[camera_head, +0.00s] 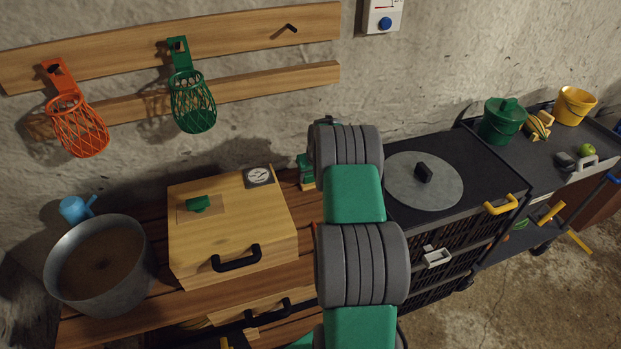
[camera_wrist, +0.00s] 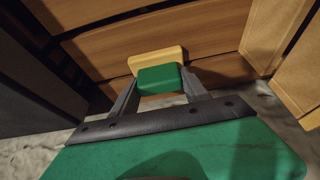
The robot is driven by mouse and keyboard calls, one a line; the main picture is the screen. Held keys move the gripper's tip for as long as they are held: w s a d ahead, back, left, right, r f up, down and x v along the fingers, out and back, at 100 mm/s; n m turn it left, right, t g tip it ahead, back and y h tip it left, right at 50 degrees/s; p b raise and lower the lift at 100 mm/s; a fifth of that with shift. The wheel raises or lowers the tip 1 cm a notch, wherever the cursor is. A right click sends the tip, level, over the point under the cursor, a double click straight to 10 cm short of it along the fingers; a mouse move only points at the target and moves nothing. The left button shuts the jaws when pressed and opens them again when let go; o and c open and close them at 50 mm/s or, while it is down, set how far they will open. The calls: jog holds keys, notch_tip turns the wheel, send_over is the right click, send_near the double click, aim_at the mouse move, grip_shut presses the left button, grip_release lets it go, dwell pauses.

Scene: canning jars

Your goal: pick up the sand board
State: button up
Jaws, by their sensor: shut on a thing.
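The sand board appears in the wrist view as a green block-shaped grip (camera_wrist: 159,80) on a pale wooden board (camera_wrist: 155,57). My gripper (camera_wrist: 160,88) has one grey finger on each side of the green grip and is shut on it. The wooden slats of the bench lie behind the board. I cannot tell whether the board touches them. In the head view my arm hides the gripper. A small green piece with a pale base (camera_head: 306,172) shows just left of my arm, and it may be the sand board.
A wooden box (camera_head: 230,225) with a dial and black handle stands on the slatted bench (camera_head: 160,305). A metal pot (camera_head: 100,265) is at left. A black cabinet with a grey round lid (camera_head: 425,190) stands right of my arm. Two net baskets hang on the wall.

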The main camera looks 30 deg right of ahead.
jog(key=shift+r+b, duration=0.35)
jog(key=shift+r, duration=0.15)
jog(key=s+d+r+b, duration=0.3)
jog(key=s+r+b, duration=0.1)
jog(key=s+r, duration=0.8)
jog(key=shift+s+d, duration=0.4)
jog(key=shift+s, duration=0.35)
